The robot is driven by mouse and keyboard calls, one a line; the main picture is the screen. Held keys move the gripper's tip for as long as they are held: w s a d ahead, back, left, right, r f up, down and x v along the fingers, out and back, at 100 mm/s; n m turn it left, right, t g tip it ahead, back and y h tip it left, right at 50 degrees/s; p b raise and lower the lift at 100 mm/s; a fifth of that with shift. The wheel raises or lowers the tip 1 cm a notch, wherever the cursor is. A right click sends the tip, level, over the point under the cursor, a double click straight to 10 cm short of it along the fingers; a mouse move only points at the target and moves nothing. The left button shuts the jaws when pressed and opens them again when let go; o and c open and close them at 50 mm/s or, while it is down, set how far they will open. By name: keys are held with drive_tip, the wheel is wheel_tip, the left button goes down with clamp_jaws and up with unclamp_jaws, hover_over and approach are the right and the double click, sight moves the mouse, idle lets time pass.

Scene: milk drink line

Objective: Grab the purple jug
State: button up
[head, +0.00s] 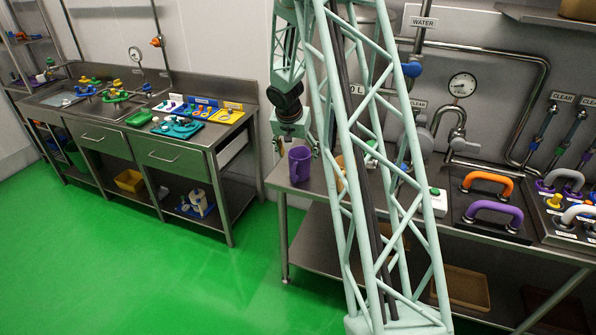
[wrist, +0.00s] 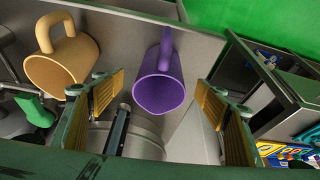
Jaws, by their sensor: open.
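The purple jug (head: 299,167) stands upright at the left end of the right-hand steel counter (head: 318,183). My gripper (head: 296,146) is right above it, pointing down. In the wrist view the purple jug (wrist: 160,95) shows its open mouth, with its handle at the top of the picture. The jug lies between my two open fingers (wrist: 158,98) in that view, with a visible gap on each side. I cannot tell how far down the fingers reach along the jug. My gripper holds nothing.
A yellow-orange jug (wrist: 62,74) stands beside the purple one, partly hidden behind my arm in the head view (head: 340,172). Orange (head: 488,181) and purple handles (head: 495,211) sit farther right on the counter. The green floor (head: 200,275) between the counters is clear.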

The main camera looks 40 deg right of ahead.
sight(299, 166)
drive_tip(key=shift+x, duration=2.1)
drive_tip(key=shift+f, duration=0.1)
drive_tip(key=shift+x, duration=2.5)
drive_tip(key=shift+w, duration=0.1)
drive_tip(key=shift+c, duration=0.4)
drive_tip(key=c, duration=1)
